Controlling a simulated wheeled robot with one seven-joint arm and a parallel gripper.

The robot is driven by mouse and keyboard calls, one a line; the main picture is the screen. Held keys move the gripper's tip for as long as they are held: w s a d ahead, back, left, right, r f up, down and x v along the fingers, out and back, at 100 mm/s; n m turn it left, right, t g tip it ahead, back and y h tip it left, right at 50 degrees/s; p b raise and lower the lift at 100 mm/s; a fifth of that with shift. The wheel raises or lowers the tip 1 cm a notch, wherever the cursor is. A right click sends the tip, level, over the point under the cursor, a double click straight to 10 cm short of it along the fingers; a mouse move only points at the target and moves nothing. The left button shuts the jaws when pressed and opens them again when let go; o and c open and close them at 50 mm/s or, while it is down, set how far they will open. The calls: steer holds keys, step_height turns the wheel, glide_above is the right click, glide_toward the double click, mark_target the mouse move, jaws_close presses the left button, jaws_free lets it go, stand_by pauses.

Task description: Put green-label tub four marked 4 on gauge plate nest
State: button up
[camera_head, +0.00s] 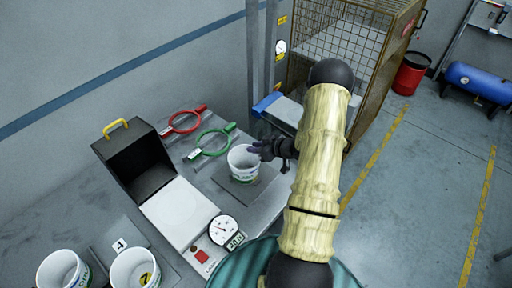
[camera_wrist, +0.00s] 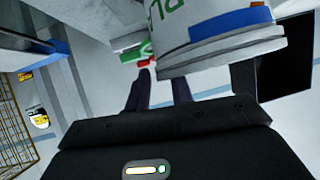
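A white tub (camera_head: 243,163) with green lettering low on its side stands upright on or over a grey plate (camera_head: 242,194), seemingly the gauge plate nest, on the bench. Its number cannot be read. My gripper (camera_head: 262,150) is at the tub's right, close to its rim. In the wrist view the tub (camera_wrist: 225,50) is large at the top, with green letters and a blue patch. It covers the tip of one finger. My gripper's two fingers (camera_wrist: 158,88) stand apart with a gap and nothing visible between them; contact with the tub cannot be told.
A white tub marked 7 (camera_head: 134,271) and another tub (camera_head: 61,272) stand at lower left by a card marked 4 (camera_head: 119,245). A scale with a dial (camera_head: 222,229), a black open box (camera_head: 136,160), and red (camera_head: 184,122) and green (camera_head: 212,142) rings are nearby. A wire cage (camera_head: 335,45) stands behind.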

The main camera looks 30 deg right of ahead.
steer(key=shift+w+a+r, duration=0.1)
steer(key=shift+w, duration=0.05)
steer(key=shift+r, duration=0.15)
steer(key=b+v, duration=0.2)
steer(key=v, duration=1)
steer(key=shift+s+b, duration=0.2)
steer(key=shift+b, duration=0.2)
steer(key=w+a+r+m+g+h, duration=0.2)
steer(key=w+a+r+g+h, duration=0.15)
steer(key=a+r+h, duration=0.35)
steer(key=s+a+r+m+g, duration=0.1)
steer(key=s+a+g, duration=0.1)
steer(key=s+a, duration=0.5)
steer(key=s+a+r+m+g+y, duration=0.1)
steer(key=s+a+r+g, duration=0.1)
steer(key=s+a, duration=0.5)
steer(key=a, duration=0.2)
steer(key=shift+a+r, duration=0.25)
steer(key=shift+a, duration=0.1)
